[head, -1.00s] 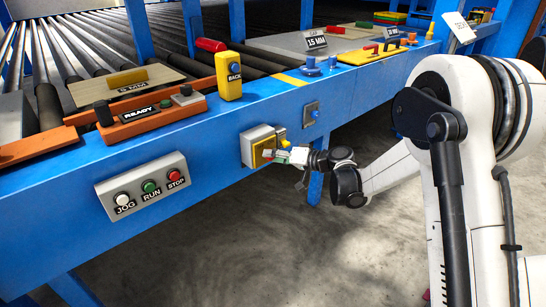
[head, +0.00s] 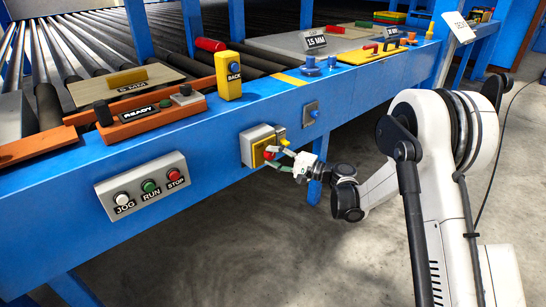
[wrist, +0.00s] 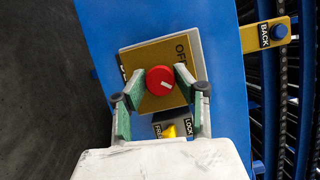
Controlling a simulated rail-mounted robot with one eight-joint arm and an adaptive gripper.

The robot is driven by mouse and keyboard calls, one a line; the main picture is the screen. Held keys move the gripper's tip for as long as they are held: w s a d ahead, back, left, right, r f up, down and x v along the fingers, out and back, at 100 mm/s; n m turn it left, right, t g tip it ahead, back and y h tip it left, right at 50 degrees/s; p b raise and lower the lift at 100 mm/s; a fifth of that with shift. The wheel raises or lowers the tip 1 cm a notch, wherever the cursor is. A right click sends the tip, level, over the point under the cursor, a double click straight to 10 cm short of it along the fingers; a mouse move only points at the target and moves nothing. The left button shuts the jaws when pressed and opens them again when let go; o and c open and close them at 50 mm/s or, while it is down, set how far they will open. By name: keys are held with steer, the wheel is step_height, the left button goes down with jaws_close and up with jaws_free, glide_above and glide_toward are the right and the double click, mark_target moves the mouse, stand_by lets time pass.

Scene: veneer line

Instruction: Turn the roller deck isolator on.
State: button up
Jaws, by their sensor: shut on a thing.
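The roller deck isolator (head: 256,143) is a grey box with a yellow face on the blue front beam. It carries a round red knob (wrist: 160,75) with a short, slanted white mark. In the wrist view the word OFF shows on the yellow plate (wrist: 183,50) above the knob; a second word at its left is partly hidden. My gripper (wrist: 164,88) is shut on the red knob, one green-sided finger on each side. In the head view my gripper (head: 276,155) reaches the knob from the right. A yellow lever (wrist: 170,131) by a LOCK label sits just below the plate.
A JOG, RUN and STOP button box (head: 146,186) is on the beam to the left. A small grey plate with a blue knob (head: 312,112) is to the right. A yellow BACK pendant (head: 229,76) stands above. The floor in front is clear.

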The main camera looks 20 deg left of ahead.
steer(key=shift+m+y, duration=0.3)
steer(key=shift+m, duration=0.4)
steer(key=o, duration=1.1)
steer(key=v, duration=1.2)
steer(key=shift+r, duration=0.1)
